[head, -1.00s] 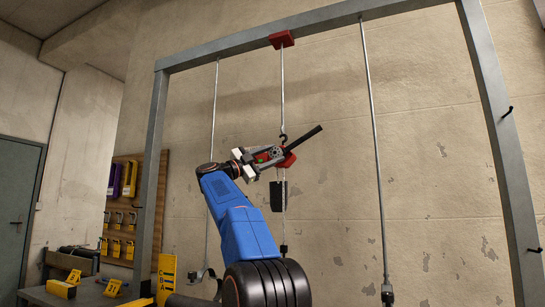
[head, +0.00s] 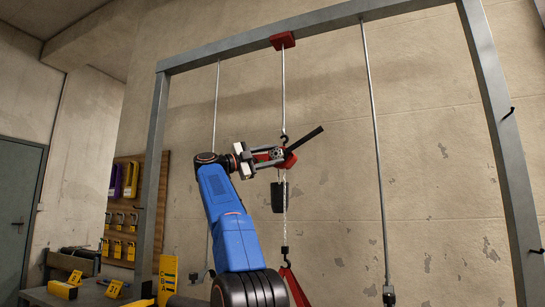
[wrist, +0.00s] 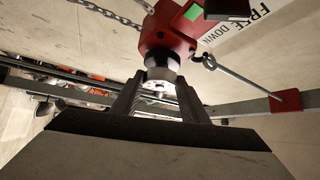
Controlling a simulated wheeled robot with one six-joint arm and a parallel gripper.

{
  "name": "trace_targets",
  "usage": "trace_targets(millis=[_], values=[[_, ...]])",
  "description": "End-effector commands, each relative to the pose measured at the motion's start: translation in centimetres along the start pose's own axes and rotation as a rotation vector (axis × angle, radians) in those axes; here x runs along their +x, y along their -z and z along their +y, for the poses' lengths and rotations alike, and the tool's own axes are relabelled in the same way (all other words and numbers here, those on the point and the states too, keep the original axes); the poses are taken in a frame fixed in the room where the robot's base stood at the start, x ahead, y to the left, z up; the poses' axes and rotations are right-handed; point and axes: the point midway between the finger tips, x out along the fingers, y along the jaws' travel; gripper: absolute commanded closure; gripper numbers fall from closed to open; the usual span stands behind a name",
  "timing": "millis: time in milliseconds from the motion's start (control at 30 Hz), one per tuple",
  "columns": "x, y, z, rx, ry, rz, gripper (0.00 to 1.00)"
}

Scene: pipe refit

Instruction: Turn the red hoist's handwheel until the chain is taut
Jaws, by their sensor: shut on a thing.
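The red hoist (head: 290,160) hangs from a hook under the frame's top beam, with a black bar slanting up to its right. In the wrist view its red body (wrist: 165,35) is just ahead of my fingers. My gripper (head: 275,156) reaches it from the left. The gripper (wrist: 158,98) is shut on the silver round handwheel (wrist: 160,75), partly hidden by the fingers. The chain (head: 285,225) runs down from the hoist and looks straight; a hook (head: 285,251) at its lower end meets a red strap (head: 295,287). The strap's lower part is out of view.
A grey steel frame (head: 155,180) surrounds the hoist. A rod (head: 374,130) hangs to the right and another (head: 214,120) to the left. A black pouch (head: 279,197) hangs below the hoist. A workbench with yellow tags (head: 113,288) is at lower left.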

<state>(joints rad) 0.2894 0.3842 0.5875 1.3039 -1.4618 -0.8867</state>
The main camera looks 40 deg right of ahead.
Motion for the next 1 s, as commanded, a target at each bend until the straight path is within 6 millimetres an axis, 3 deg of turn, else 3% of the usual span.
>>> trace_targets(millis=[100,133,200,633,1000], values=[[0.1,0.1,0.1,0.0,-0.005,0.004,0.82],[0.1,0.1,0.1,0.0,-0.005,0.004,0.57],[0.1,0.1,0.1,0.0,-0.004,0.003,0.41],[-0.8,0.0,0.0,0.0,-0.001,0.0,0.41],[-7.4,0.0,0.0,0.0,0.0,-0.002,0.41]])
